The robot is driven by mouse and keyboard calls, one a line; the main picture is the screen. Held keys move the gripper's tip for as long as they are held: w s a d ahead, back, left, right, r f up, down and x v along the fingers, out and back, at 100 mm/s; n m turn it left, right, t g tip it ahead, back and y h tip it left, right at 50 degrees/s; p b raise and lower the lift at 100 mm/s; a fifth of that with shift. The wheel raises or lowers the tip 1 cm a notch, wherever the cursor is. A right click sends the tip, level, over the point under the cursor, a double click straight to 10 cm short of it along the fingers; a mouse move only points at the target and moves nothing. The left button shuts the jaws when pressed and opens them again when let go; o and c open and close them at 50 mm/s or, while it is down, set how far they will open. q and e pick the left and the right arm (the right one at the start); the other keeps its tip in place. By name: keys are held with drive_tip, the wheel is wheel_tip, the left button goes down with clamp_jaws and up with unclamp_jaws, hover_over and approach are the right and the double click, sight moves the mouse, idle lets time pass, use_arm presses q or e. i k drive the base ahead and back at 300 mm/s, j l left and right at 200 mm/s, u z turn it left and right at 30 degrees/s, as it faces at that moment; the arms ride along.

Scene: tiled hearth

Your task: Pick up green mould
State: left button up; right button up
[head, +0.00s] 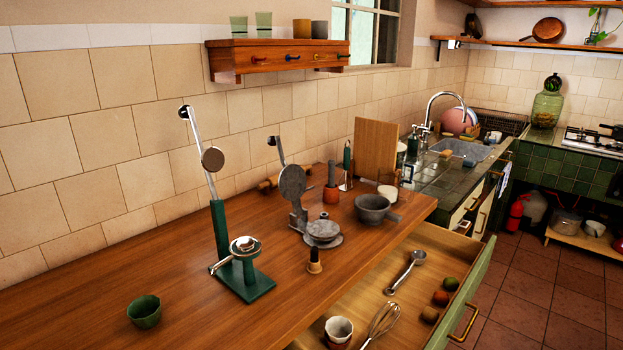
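A small green cup-shaped mould (145,311) sits upright on the wooden worktop (95,308), at the lower left of the head view. Its open top shows, and nothing touches it. It stands apart from the other things, to the left of a green lever press. Neither of my grippers shows in this view, so their places and states are hidden.
The green lever press (245,283) has a tall raised lever. A grey press (322,231) and grey pan (371,208) stand farther right. An open drawer (463,290) at the front holds a scoop, whisk and cup. The worktop around the mould is clear.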

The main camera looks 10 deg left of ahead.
sight(144, 313)
drive_tip(key=u, duration=1.25)
drive_tip(key=j, duration=0.35)
